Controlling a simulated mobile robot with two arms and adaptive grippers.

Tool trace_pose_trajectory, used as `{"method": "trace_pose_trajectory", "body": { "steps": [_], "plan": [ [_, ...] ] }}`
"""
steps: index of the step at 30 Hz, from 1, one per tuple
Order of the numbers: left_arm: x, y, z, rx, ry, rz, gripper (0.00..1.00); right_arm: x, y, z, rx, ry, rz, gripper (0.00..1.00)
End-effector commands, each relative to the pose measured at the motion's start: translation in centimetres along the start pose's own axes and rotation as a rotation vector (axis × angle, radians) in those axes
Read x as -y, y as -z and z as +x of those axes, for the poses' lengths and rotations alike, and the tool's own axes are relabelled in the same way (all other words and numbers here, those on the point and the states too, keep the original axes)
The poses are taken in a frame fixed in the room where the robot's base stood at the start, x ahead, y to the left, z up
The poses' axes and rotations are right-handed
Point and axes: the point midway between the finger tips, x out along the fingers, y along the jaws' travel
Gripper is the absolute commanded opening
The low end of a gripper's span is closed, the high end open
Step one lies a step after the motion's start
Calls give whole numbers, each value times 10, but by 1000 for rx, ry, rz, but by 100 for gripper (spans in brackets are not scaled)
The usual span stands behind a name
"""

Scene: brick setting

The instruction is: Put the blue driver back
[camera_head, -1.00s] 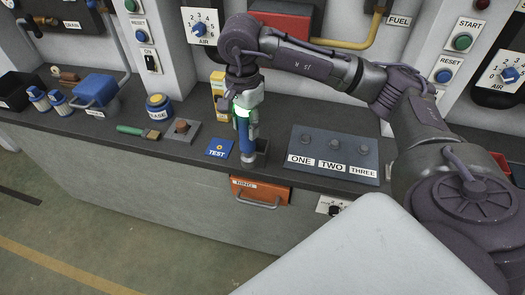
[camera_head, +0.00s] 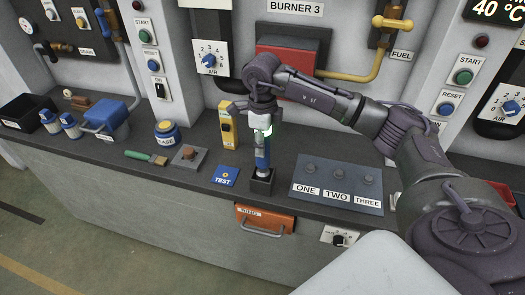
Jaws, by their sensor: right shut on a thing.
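My right gripper (camera_head: 263,133) is shut on the blue driver (camera_head: 262,159) and points down over the counter. The driver hangs upright, with its blue part below my fingers. Directly below it is a small black block-shaped holder (camera_head: 262,186) at the counter's front edge. The driver's lower end lines up with the top of the holder; I cannot tell whether it is inside or just above. The fingertips are partly hidden by the arm and a green glow. My left gripper is not in view.
A blue TEST plate (camera_head: 225,176) lies left of the holder, and a panel marked ONE, TWO, THREE (camera_head: 337,185) lies right. A yellow box (camera_head: 228,125) stands behind. A green-handled brush (camera_head: 146,157) and a button box (camera_head: 188,154) are further left. An orange drawer (camera_head: 265,221) is below.

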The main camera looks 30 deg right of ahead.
Motion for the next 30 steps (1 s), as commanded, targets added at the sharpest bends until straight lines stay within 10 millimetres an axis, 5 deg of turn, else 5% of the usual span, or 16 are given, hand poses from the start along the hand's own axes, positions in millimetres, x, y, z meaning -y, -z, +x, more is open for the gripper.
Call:
{"method": "trace_pose_trajectory", "body": {
  "steps": [8, 18, 19, 21, 23, 30],
  "plan": [
    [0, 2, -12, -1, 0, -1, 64, 0, 0, 31, -1, -1, -1, 0],
    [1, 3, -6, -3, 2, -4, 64, 0, 0, 37, 1, 0, -2, 0],
    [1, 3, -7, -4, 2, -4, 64, -1, 0, 37, -1, -1, -2, 42],
    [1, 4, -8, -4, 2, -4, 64, -1, 0, 36, -1, -1, -2, 54],
    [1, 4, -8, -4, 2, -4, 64, -1, 0, 36, -1, -1, -2, 64],
    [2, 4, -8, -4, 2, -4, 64, -1, 0, 36, -1, -1, -2, 64]
  ]
}}
